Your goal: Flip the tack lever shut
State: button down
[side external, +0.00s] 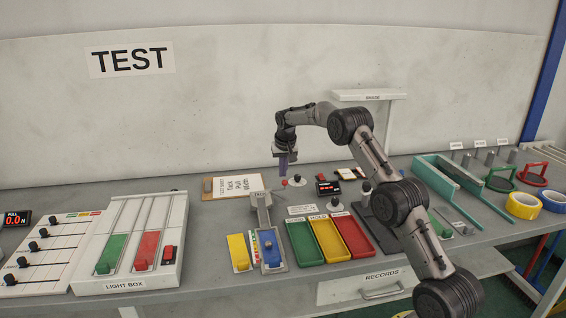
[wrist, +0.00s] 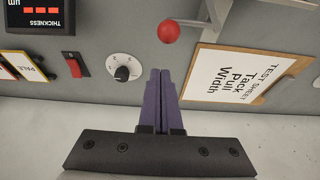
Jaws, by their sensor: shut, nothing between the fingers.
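The tack lever shows as a red ball knob (wrist: 169,31) on a thin grey rod that runs to a grey body at the top of the wrist view.
A clipboard test sheet (wrist: 243,72) lies near the lever. A black dial (wrist: 122,73), a red switch (wrist: 74,66) and a thickness display (wrist: 40,20) are on the other side. Green, yellow and red trays (side external: 330,238) stand in front on the bench.

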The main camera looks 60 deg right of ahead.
jog(key=shift+s+a+r, duration=0.15)
jog(key=shift+s+a, duration=0.95)
jog(key=shift+a, duration=0.15)
jog(key=shift+s+a+m, duration=0.15)
jog(key=shift+s+m, duration=0.15)
jog(key=shift+m, duration=0.4)
jog(key=m, duration=0.1)
jog(key=s+a+m+g, duration=0.1)
jog(key=m, duration=0.2)
jog(key=shift+s+a+g+h, duration=0.25)
jog(key=shift+a+g+h, duration=0.05)
jog(key=shift+h, duration=0.1)
jog(key=shift+s+a+m, duration=0.1)
jog(key=shift+m, duration=0.3)
jog(key=shift+s+a, duration=0.1)
jog(key=shift+a, duration=0.2)
